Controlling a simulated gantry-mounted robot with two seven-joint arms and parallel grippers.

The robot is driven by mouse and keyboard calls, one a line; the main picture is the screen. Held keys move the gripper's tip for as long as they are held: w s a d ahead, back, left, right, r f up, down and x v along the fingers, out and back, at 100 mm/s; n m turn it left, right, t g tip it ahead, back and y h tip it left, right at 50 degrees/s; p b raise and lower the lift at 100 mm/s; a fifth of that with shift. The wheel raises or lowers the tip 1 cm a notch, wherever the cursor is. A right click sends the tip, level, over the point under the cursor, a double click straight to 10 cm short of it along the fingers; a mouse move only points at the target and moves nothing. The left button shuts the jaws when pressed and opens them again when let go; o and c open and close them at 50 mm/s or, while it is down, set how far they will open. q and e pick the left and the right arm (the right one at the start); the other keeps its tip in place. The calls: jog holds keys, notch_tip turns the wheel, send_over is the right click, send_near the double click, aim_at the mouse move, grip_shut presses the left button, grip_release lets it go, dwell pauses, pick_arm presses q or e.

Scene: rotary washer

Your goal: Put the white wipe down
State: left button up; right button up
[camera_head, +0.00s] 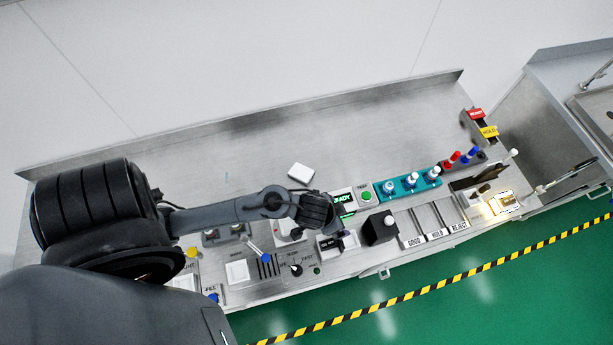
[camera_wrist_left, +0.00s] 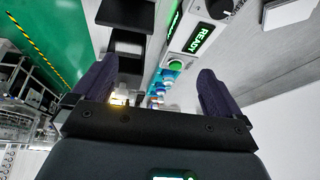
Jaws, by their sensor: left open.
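A small white rectangular pad (camera_head: 301,172), which looks like the white wipe, lies flat on the steel bench behind the row of devices. It also seems to show at the top right of the left wrist view (camera_wrist_left: 286,13). My right gripper is in neither view.
The READY display (camera_head: 343,198) and green button (camera_head: 366,196) are close to my left gripper. A black box (camera_head: 380,228), a teal rack of bottles (camera_head: 408,186) and the GOOD, HOLD, REJECT lanes (camera_head: 437,234) stand to its right. The bench's back strip (camera_head: 220,150) is clear.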

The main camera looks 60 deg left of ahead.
pick_arm(q)
jog(key=s+r+g, duration=0.1)
jog(key=s+r, duration=0.5)
jog(key=s, duration=0.3)
jog(key=shift+s+a+r+g, duration=0.2)
jog(key=shift+r+g, duration=0.1)
jog(key=shift+r, duration=0.1)
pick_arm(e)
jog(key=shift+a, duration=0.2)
